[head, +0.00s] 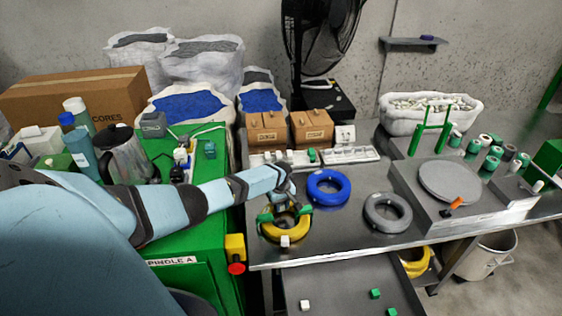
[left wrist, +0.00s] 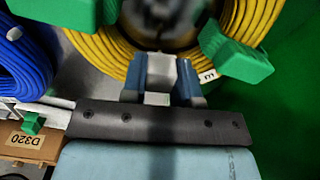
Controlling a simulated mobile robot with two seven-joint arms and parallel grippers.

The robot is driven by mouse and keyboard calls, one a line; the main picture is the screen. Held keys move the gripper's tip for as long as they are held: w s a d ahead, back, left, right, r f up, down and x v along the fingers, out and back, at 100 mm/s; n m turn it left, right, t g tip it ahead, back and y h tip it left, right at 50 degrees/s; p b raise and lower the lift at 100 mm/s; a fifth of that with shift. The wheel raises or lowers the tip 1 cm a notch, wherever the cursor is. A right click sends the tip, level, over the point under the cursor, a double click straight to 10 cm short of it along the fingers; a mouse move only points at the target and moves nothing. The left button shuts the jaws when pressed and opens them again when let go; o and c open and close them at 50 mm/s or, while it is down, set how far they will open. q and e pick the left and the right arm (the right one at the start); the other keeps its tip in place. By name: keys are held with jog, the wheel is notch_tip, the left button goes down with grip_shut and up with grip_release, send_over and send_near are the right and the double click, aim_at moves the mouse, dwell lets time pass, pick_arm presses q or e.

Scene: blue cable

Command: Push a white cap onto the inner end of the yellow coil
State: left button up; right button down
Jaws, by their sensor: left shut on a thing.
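The yellow coil (head: 270,233) lies near the front left edge of the metal table, with green clips (head: 304,210) on it. A small white piece (head: 285,241) sits at its front side; I cannot tell what it is. My left gripper (head: 287,196) is over the back part of the coil. In the left wrist view, its two blue-grey fingers (left wrist: 160,80) are shut on a white cap (left wrist: 159,76), close to the inner edge of the yellow coil (left wrist: 100,55). The coil's inner end is not clear; the centre is dark and blurred. My right gripper is not in view.
A blue coil (head: 329,203) and a grey coil (head: 388,226) lie to the right. A grey round plate (head: 450,180) with an orange-handled tool (head: 452,206) stands further right. Brown boxes (head: 267,133) and white trays stand behind. An open drawer (head: 340,285) below holds small white and green pieces.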

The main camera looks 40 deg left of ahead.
pick_arm(q)
jog(key=shift+f, duration=0.2)
dwell(0.3)
jog(key=shift+r, duration=0.15)
jog(key=shift+r+p, duration=0.5)
jog(key=shift+p, duration=0.2)
jog(key=shift+f, duration=0.45)
dwell(1.0)
jog(key=shift+f, duration=0.2)
dwell(2.3)
jog(key=shift+s+d+f, duration=0.15)
jog(key=shift+s+f, duration=0.1)
jog(key=shift+f, duration=0.05)
dwell(1.3)
